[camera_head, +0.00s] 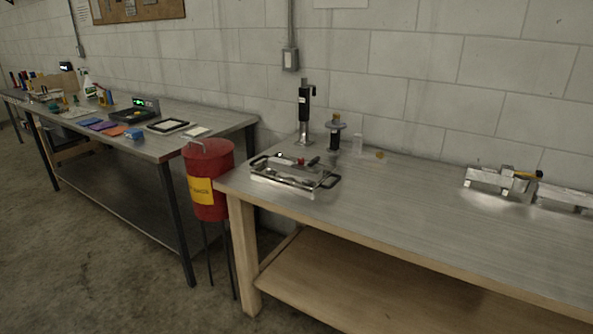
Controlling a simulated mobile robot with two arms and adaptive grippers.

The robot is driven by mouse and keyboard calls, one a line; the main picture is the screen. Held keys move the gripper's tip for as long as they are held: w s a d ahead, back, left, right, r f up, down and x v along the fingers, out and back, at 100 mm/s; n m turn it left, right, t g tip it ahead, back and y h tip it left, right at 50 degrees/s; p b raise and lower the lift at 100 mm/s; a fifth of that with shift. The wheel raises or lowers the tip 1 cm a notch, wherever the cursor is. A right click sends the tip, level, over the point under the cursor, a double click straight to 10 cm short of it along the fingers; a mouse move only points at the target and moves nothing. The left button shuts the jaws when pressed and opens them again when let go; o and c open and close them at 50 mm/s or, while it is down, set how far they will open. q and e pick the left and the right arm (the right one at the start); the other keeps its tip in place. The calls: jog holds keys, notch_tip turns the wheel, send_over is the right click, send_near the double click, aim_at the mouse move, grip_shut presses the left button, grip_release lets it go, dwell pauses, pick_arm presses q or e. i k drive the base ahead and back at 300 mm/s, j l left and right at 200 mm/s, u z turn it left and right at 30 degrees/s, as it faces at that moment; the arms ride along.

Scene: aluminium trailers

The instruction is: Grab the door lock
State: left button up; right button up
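I cannot make out a door lock for certain. A metal piece (487,181) lies on the right part of the near workbench (420,215). A thin orange and black object (526,174) lies across its right end. A shallow metal tray (265,182) with black handles sits at the bench's left end, and small items, one of them red, lie in it, too small to name. Neither of my grippers is in view.
A red bin (208,160) on thin legs stands in the gap between the benches. A black upright device (304,112) and a smaller dark fixture (335,132) stand behind the tray. The bench's middle is clear. A second bench (175,148) at left holds many items.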

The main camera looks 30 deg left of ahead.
aim_at(275, 164)
jog(key=i+j+u, duration=0.3)
jog(key=i+j, duration=0.5)
